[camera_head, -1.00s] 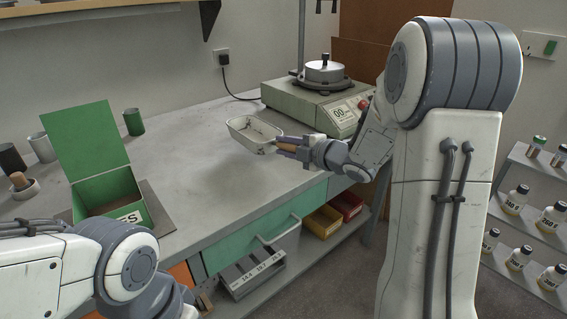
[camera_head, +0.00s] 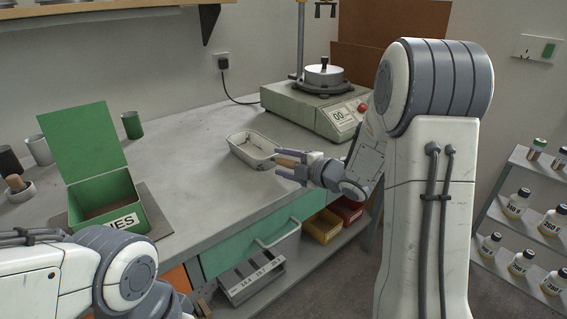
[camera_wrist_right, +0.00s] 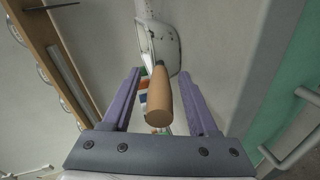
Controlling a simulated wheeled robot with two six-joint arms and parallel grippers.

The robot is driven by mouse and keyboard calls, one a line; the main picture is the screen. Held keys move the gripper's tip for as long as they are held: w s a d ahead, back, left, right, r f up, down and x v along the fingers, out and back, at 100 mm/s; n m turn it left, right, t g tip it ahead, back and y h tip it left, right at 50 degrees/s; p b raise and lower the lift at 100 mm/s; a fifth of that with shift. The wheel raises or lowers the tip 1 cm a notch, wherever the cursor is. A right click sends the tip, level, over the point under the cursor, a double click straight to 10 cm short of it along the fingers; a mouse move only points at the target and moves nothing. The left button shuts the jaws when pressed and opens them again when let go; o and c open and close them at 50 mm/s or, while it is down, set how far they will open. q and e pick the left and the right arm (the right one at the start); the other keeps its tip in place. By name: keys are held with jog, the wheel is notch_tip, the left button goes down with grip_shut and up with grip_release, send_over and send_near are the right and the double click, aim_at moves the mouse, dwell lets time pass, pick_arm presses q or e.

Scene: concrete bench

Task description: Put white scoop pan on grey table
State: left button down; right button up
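The white scoop pan (camera_head: 243,150) rests on the grey table (camera_head: 190,160), near the front edge, left of the scale. Its wooden handle (camera_wrist_right: 158,102) points back to my right gripper. My right gripper (camera_head: 281,164) is open around the handle; in the wrist view its two purple fingers (camera_wrist_right: 160,84) stand apart with visible gaps on both sides of the handle. The pan's tray (camera_wrist_right: 163,48) shows beyond the fingertips. My left arm shows at the lower left, but its gripper is out of view.
A green scale (camera_head: 310,112) with a lidded pan stands behind. An open green box (camera_head: 115,213) is at left, with cups (camera_head: 39,150) and a green cup (camera_head: 132,125) near it. Bare table lies between box and pan. A bottle shelf (camera_head: 530,215) is at right.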

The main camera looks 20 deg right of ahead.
jog(key=shift+r, duration=0.1)
jog(key=shift+r, duration=0.15)
jog(key=p+v, duration=0.1)
jog(key=v, duration=1.1)
jog(key=shift+p, duration=0.3)
